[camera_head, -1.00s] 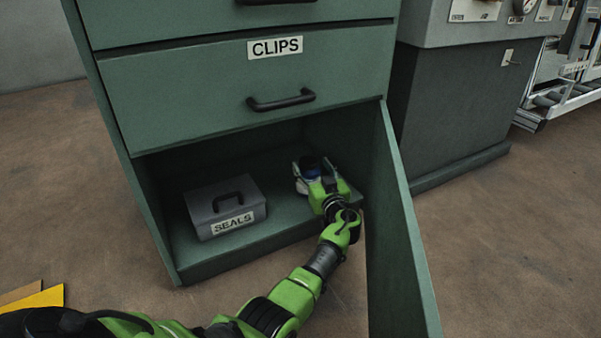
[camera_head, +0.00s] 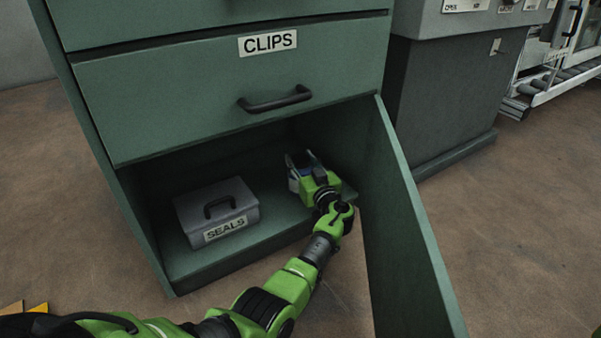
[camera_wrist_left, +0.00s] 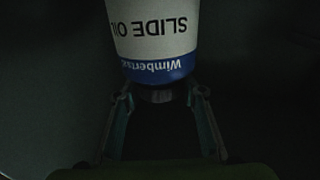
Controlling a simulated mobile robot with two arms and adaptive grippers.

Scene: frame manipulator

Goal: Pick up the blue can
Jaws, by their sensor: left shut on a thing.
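The can, white with a blue band and the words "SLIDE OIL", fills the top of the left wrist view (camera_wrist_left: 152,32); its lettering is upside down there. I cannot tell if the can touches the shelf. My right gripper is not in view.
A grey "SEALS" box (camera_head: 216,210) stands left of my gripper in the green cabinet (camera_head: 215,90). The open door (camera_head: 408,225) stands close to the right of my arm. The "CLIPS" drawer (camera_head: 200,105) is above the compartment.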

